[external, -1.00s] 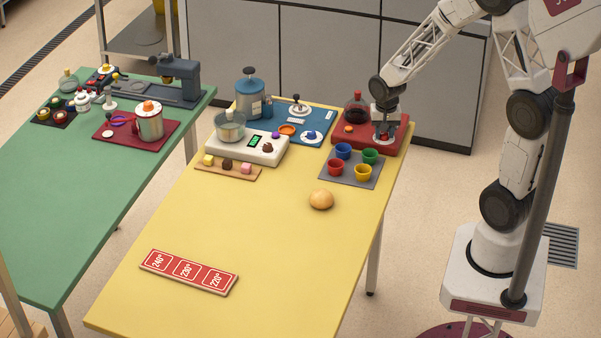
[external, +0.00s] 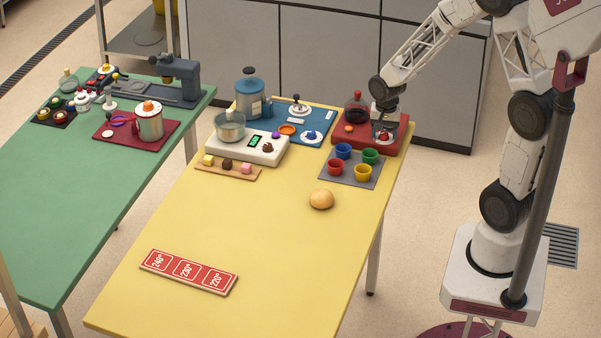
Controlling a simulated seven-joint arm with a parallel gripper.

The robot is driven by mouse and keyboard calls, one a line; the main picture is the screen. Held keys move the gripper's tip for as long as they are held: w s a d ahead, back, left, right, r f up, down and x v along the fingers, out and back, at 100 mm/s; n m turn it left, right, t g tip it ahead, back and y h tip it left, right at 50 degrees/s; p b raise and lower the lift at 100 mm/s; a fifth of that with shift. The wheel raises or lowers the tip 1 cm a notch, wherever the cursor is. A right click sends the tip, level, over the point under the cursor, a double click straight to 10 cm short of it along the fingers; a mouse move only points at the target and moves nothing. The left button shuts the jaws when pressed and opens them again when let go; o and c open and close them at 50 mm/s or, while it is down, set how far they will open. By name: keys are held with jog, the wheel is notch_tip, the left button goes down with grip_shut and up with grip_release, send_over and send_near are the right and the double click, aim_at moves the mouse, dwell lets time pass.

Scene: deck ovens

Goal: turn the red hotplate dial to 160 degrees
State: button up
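The red hotplate (external: 350,142) stands at the far right corner of the yellow table, with a dark round flask (external: 357,108) on its left part. Its small red dial (external: 383,136) shows at the right part, directly under my gripper (external: 383,132). My gripper points straight down, with its fingers at the dial, one to each side of it as seen here. Whether the fingers touch the dial or stand a little apart is too small to tell. The dial's marks and its angle cannot be read at this size.
A grey tray (external: 348,177) with several coloured cups lies just in front of the hotplate. A bread roll (external: 321,199) and a red temperature card (external: 190,290) lie nearer. A white scale-like device (external: 265,155) and a blue board (external: 318,122) stand to the left.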

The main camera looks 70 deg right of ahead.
aim_at(384, 134)
dwell(0.3)
jog(key=shift+r, duration=3.9)
jog(key=shift+a+r, duration=0.15)
jog(key=shift+a, duration=0.05)
jog(key=s+a+r+n+t, duration=0.1)
jog(key=s+a+r+n, duration=0.3)
jog(key=a+r+n, duration=0.55)
jog(key=s+a+r+n, duration=0.3)
jog(key=s+a, duration=0.3)
jog(key=a, duration=0.2)
jog(key=s+a+r+n+t, duration=0.1)
jog(key=s+a+r+n, duration=0.2)
jog(key=s+a, duration=0.3)
jog(key=shift+a+r+t, duration=0.3)
jog(key=shift+a+r, duration=0.4)
jog(key=shift+a, duration=0.25)
